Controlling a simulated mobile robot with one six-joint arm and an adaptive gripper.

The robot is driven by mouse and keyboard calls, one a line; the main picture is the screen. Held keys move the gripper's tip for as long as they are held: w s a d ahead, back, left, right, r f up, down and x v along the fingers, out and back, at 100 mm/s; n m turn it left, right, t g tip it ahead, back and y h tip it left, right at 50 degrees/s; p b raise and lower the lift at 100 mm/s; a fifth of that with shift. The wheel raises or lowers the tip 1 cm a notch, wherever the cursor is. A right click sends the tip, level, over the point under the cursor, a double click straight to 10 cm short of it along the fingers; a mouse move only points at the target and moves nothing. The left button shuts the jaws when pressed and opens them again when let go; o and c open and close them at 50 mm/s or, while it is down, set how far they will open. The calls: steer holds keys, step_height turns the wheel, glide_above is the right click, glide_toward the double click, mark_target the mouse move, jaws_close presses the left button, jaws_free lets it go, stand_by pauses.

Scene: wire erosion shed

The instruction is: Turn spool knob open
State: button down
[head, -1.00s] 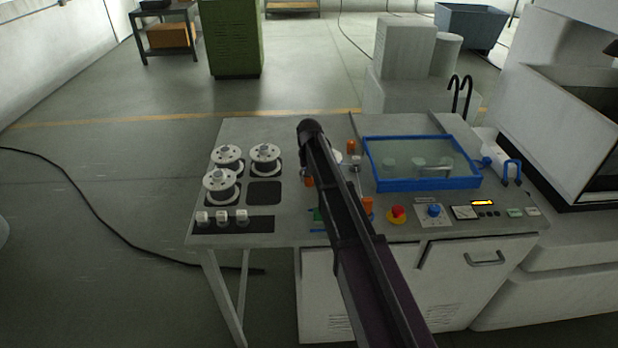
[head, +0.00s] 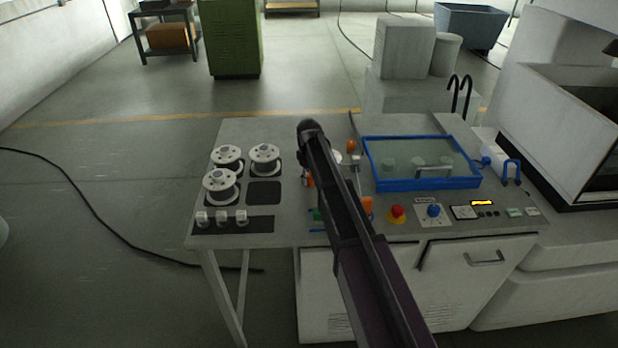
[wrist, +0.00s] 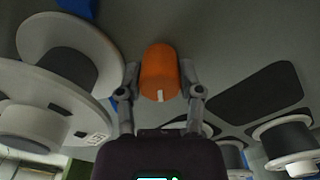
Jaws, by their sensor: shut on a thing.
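The orange spool knob (wrist: 158,75) shows in the wrist view as a short cylinder with a white mark near its lower end. My gripper (wrist: 160,88) has one finger on each side of it and is shut on it. A large white spool (wrist: 52,65) with a dark core is just to the left in the wrist view. In the head view my arm crosses the bench and hides my fingers.
Several white spools (head: 221,184) stand on the left of the bench (head: 285,225). A blue-framed clear lid (head: 425,184), a red button (head: 397,213) and a blue knob (head: 433,210) are to the right of my arm. A dark cable (head: 95,215) lies on the floor at left.

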stand_by(0.3)
steer(key=shift+c, duration=1.3)
jaws_free()
steer(key=shift+m, duration=0.3)
